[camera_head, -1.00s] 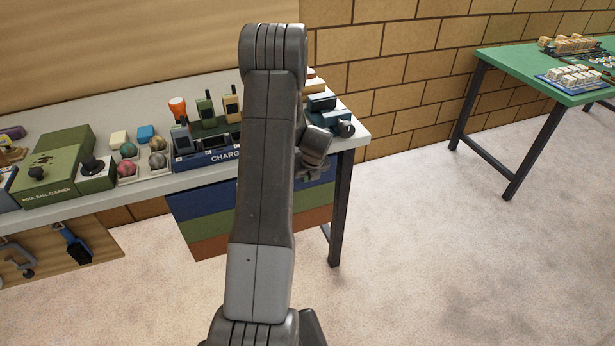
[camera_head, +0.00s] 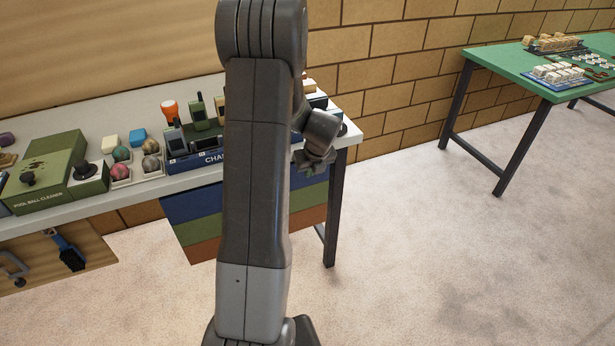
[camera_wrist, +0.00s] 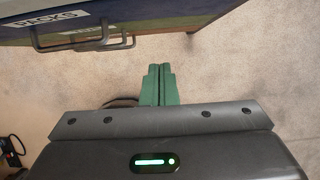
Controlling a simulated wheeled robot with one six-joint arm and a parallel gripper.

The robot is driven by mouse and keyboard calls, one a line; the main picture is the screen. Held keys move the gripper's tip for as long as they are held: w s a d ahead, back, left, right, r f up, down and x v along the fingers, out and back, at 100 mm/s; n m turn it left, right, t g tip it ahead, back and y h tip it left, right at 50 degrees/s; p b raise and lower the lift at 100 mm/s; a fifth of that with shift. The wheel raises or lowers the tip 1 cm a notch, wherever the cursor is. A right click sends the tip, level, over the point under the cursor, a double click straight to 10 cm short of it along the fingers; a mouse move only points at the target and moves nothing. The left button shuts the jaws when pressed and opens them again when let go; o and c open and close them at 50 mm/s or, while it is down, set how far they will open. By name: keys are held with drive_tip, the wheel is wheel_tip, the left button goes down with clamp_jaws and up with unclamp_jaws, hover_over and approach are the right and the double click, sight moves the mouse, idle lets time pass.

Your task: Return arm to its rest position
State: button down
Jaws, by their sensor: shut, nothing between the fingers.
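My arm stands folded upright in the middle of the head view, in front of the workbench (camera_head: 345,131). My gripper (camera_wrist: 158,84) shows in the wrist view with its two green fingers pressed together and nothing between them. The fingers point out over the bare pale floor. In the head view the wrist hangs just right of the arm link, by the bench's right end, and the fingers are mostly hidden there.
A dark blue drawer front labelled PACKS (camera_wrist: 48,20), with a handle, lies close ahead in the wrist view. The charger dock (camera_head: 186,161) and pool ball cleaner (camera_head: 45,190) stand on the bench. A green table (camera_head: 495,62) stands right. Floor between is clear.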

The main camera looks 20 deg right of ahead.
drive_tip(key=shift+s+r, duration=0.2)
drive_tip(key=shift+r, duration=0.2)
approach(299, 182)
wheel_tip(299, 182, down, 4)
drive_tip(key=s, duration=0.3)
drive_tip(key=w, duration=0.3)
drive_tip(key=shift+w+a+f+p, duration=0.1)
drive_tip(key=shift+w+f+p, duration=0.15)
drive_tip(key=shift+f+p, duration=0.15)
drive_tip(key=shift+w, duration=0.65)
drive_tip(key=shift+r, duration=0.1)
